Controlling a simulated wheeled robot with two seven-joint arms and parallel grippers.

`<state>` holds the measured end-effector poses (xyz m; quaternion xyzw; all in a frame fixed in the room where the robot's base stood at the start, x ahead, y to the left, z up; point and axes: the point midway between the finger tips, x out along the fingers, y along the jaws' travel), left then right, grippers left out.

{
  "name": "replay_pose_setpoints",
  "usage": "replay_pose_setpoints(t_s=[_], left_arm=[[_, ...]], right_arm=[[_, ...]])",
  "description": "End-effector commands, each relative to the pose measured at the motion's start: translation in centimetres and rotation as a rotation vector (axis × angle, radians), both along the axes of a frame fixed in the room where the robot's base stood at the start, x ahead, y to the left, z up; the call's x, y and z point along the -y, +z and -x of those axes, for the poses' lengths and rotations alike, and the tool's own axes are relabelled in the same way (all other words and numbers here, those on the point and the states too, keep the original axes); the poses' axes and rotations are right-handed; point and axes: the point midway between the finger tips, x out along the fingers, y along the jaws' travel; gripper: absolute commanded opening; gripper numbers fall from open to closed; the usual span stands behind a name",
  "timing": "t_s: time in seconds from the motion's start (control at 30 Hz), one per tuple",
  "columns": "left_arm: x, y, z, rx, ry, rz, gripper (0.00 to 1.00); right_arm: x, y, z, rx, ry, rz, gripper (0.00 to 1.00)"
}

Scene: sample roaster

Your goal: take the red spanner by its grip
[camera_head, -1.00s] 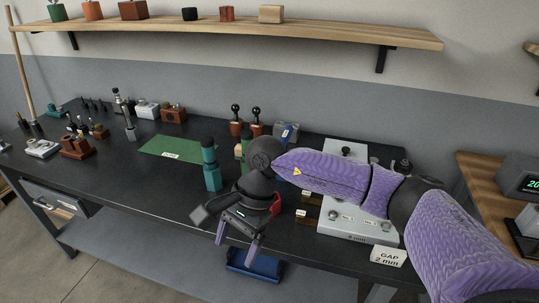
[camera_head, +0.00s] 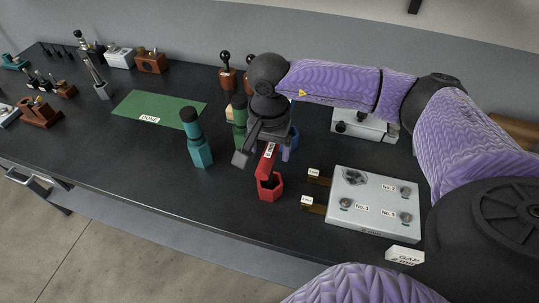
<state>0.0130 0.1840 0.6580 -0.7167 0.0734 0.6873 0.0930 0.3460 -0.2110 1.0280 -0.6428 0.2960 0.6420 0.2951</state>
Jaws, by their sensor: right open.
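The red spanner (camera_head: 269,187) stands on the dark bench near its front edge, with a hexagonal base and a narrower, labelled upper part leaning slightly. My right gripper (camera_head: 272,150) is open at the upper part of the red spanner, its body above and behind it. My left gripper is not in view.
A teal spanner (camera_head: 199,145) stands to the left; a green one (camera_head: 240,125) and a blue one (camera_head: 294,139) are close by the gripper. A grey plate (camera_head: 372,205) with knobs lies right.

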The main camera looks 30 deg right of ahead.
Motion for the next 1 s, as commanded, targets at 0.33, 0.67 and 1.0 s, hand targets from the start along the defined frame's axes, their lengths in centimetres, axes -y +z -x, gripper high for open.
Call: replay_pose_setpoints(t_s=[0.33, 0.67, 1.0], left_arm=[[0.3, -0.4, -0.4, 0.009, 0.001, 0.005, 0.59], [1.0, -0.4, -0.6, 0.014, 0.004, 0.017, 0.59], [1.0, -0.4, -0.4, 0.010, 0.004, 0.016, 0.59]], right_arm=[[0.3, -3.4, -0.3, 0.000, -0.001, -0.001, 0.82], [0.3, -3.4, -0.3, 0.000, -0.002, -0.001, 0.29], [0.3, -3.4, -0.3, 0.000, -0.002, -0.001, 0.00]])
